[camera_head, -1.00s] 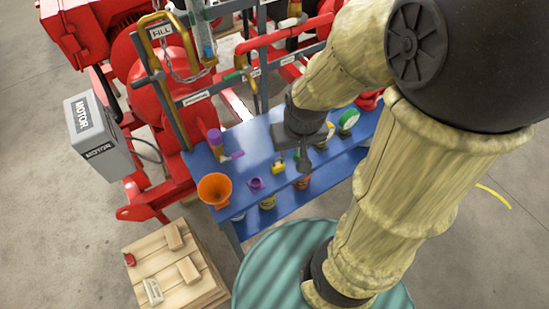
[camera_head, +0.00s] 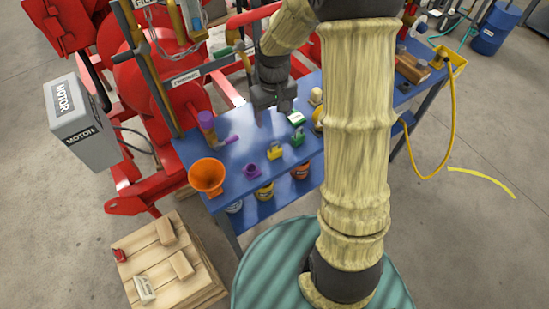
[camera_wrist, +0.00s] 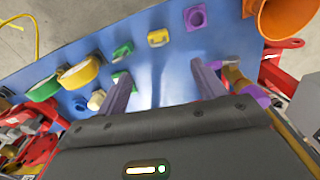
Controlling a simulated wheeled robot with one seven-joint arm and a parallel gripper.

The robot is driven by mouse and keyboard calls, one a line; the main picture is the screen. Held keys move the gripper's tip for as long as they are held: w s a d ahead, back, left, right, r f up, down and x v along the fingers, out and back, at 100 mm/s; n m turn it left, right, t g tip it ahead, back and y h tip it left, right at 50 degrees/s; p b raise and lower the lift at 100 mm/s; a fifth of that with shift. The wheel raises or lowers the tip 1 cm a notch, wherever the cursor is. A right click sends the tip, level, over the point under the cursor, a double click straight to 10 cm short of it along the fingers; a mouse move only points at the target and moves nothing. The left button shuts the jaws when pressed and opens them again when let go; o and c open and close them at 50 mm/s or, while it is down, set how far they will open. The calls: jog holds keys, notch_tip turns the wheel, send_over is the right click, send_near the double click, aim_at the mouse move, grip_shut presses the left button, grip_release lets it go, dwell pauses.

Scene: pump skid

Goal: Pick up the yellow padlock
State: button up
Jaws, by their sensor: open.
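The yellow padlock (camera_head: 275,152) lies on the blue bench top (camera_head: 232,152), between a purple piece and a green padlock. It also shows in the wrist view (camera_wrist: 158,38), ahead of my fingertips and roughly midway between their lines. My gripper (camera_head: 271,112) is open and empty above the bench, toward its back edge from the yellow padlock and apart from it. In the wrist view my gripper (camera_wrist: 163,80) shows two spread fingers with bare blue surface between them.
A green padlock (camera_head: 298,137) lies just right of the yellow one. A purple piece (camera_head: 250,171) and an orange funnel (camera_head: 207,175) are to the left. A purple-topped valve (camera_head: 207,125) stands near the back left. Tape rolls (camera_wrist: 79,74) are beside my left finger in the wrist view.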

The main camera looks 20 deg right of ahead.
jog(key=shift+w+f, duration=0.45)
jog(key=p, duration=0.2)
send_near(275, 149)
jog(key=f, duration=0.5)
jog(key=shift+w+a+f, duration=0.15)
jog(key=shift+w+a, duration=0.05)
jog(key=shift+a, duration=0.05)
jog(key=shift+s+f+p, duration=0.15)
jog(key=shift+f+p, duration=0.15)
jog(key=shift+f, duration=0.35)
jog(key=shift+d+f+p, duration=0.2)
jog(key=shift+f+p, duration=0.3)
jog(key=shift+f, duration=1.45)
